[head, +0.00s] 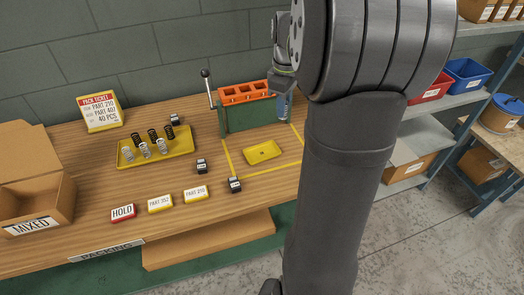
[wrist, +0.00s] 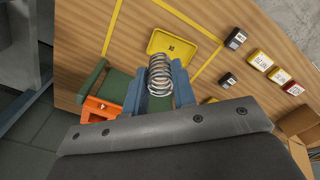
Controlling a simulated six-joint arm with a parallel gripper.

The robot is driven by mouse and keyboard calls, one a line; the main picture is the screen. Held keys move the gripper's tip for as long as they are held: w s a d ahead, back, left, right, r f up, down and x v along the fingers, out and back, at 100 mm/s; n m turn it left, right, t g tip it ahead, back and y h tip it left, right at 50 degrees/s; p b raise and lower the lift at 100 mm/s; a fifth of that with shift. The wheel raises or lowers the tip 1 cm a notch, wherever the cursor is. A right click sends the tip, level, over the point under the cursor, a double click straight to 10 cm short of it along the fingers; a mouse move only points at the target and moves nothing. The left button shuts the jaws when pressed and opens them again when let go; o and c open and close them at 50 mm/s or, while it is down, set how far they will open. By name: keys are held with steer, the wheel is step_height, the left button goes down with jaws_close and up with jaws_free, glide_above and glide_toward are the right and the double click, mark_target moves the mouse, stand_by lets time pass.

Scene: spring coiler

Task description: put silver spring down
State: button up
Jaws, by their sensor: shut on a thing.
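My gripper (wrist: 159,82) is shut on a silver spring (wrist: 160,68), which shows between its two blue-grey fingers in the wrist view. In the head view my gripper (head: 283,106) is beside the right end of the green and orange coiler, and the held spring cannot be made out there. A small yellow dish (head: 262,151) lies on the bench inside a yellow taped outline; it also shows in the wrist view (wrist: 170,44), beyond the spring. Whether the spring is directly over the dish is unclear.
The coiler (head: 247,111) has a lever at its left. A yellow tray (head: 128,160) at left holds several dark and silver springs. Small black blocks (head: 201,166) and label cards (head: 160,203) lie nearby. A cardboard MIXED box (head: 45,222) is far left; shelves with bins stand right.

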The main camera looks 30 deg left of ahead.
steer(key=d, duration=0.6)
glide_above(262, 153)
step_height(262, 153, down, 12)
steer(key=shift+f, duration=2.2)
steer(key=shift+f, duration=0.1)
steer(key=o, duration=1)
